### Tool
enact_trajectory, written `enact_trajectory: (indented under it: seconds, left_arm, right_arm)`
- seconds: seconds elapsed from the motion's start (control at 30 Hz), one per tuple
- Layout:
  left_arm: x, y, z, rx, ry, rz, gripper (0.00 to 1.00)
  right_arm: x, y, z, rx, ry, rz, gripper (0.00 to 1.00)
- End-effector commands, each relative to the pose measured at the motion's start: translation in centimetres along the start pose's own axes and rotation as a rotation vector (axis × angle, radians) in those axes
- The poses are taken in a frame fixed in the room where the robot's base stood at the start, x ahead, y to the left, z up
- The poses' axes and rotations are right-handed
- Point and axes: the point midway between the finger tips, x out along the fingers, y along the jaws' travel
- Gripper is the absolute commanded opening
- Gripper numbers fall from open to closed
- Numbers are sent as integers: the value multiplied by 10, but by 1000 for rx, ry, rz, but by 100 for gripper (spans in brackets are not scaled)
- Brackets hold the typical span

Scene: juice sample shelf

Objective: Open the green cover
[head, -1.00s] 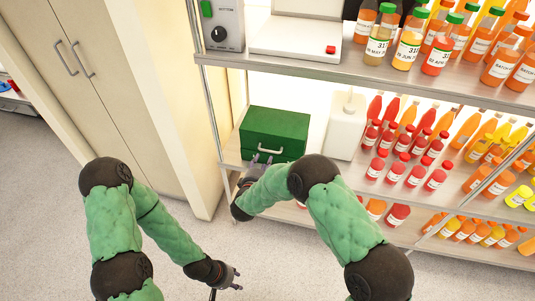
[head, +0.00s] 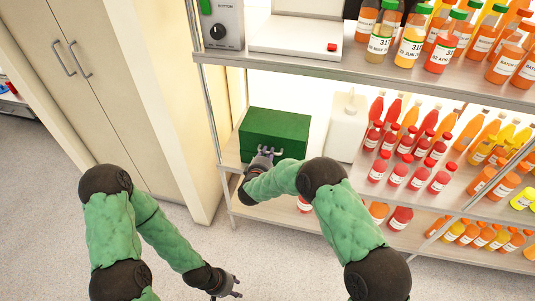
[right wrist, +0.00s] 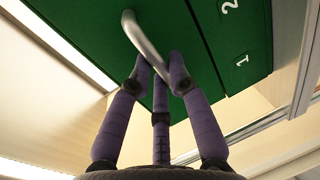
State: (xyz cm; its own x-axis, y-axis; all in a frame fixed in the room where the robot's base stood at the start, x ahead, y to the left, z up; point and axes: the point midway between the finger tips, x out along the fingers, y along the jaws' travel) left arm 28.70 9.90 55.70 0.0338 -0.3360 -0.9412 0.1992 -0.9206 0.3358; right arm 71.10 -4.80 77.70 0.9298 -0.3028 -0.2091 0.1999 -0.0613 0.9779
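The green box (head: 275,125) stands on the middle shelf in the head view, its cover closed. Its green front, with a metal bar handle (right wrist: 150,46), fills the top of the right wrist view. My right gripper (head: 266,153) is at the front of the box by the handle. In the right wrist view its purple fingers (right wrist: 161,68) reach up to the handle, tips apart; part of the bar shows between them and its lower end is partly hidden. Whether they touch it is unclear. My left gripper (head: 236,286) is open and empty, low over the floor.
A white bottle (head: 346,127) stands right of the box. Several red-capped juice bottles (head: 398,172) stand farther right. The upper shelf edge (head: 300,65) runs above the box. A tall cabinet (head: 95,80) stands left. Floor in front is clear.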

Motion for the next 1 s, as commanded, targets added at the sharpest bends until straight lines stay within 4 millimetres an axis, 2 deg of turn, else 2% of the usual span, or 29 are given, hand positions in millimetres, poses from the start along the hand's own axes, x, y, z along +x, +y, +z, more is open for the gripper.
enact_trajectory:
  seconds: [0.27, 0.47, 0.67, 1.0]
  left_arm:
    - [-1, 0, 0, 0, 0, 0, 40]
    - [-10, 4, 0, 0, 0, 0, 40]
    - [-33, 12, 1, 0, 0, 0, 40]
    - [-85, 30, 3, 0, 0, 0, 40]
  right_arm:
    - [0, 0, 0, 0, 0, -3, 0]
    - [0, 6, 0, 0, 1, -19, 0]
    - [0, 19, 0, 1, 0, -63, 0]
    - [5, 46, 0, 1, 0, -182, 0]
